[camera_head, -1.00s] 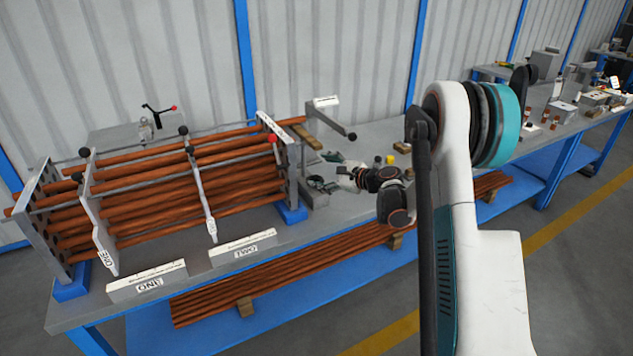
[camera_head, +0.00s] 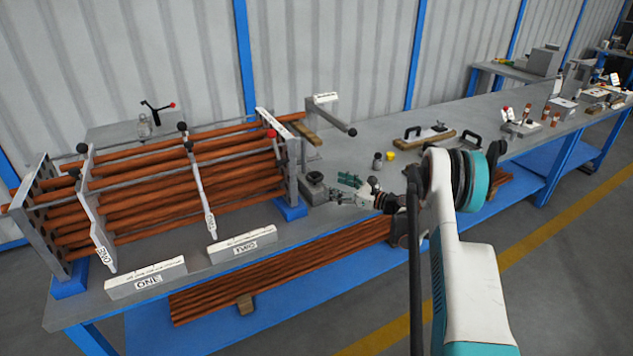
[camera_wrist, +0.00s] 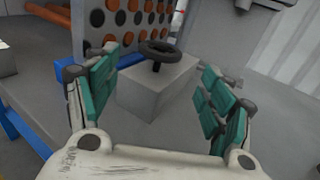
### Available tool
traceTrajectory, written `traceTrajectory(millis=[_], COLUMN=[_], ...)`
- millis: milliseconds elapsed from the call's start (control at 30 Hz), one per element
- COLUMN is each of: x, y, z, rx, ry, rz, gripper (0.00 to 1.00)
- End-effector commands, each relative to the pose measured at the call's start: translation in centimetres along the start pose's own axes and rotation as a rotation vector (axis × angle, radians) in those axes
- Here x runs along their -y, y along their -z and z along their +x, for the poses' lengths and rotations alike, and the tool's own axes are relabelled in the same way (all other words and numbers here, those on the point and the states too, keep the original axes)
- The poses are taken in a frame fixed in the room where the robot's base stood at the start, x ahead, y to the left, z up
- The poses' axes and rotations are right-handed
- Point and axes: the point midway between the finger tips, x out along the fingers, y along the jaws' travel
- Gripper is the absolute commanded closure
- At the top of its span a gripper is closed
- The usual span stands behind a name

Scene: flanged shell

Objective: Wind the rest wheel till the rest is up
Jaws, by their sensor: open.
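The black handwheel (camera_head: 314,178) sits on a short stem on top of a grey block (camera_head: 318,193), beside the right end plate of the tube rack. In the wrist view the wheel (camera_wrist: 160,50) and its block (camera_wrist: 155,90) lie straight ahead between my fingers. My gripper (camera_head: 338,188) is open and empty, just right of the wheel in the head view. In the wrist view its teal-padded fingers (camera_wrist: 157,78) stand wide apart either side of the block, the wheel a little beyond the tips. I cannot tell which part is the rest.
The rack (camera_head: 290,180) with copper-coloured tubes fills the left of the bench. A bracket with a black-knobbed crank (camera_head: 335,118) stands behind the wheel. A yellow piece (camera_head: 391,155), a small grey cylinder (camera_head: 377,160) and a handled wooden board (camera_head: 430,136) lie to the right.

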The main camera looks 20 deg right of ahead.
Motion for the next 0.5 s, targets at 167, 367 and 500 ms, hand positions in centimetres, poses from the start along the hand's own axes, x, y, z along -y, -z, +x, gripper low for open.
traceTrajectory(millis=[167,367,500], x=[-0.1,0.0,0.0], y=[0.2,0.2,0.1], z=[3.7,6.8,8.0], rx=[0.0,0.0,0.0], ry=[-0.002,-0.001,0.001], rz=[-0.001,-0.001,-0.001], gripper=[0.25,0.25,0.25])
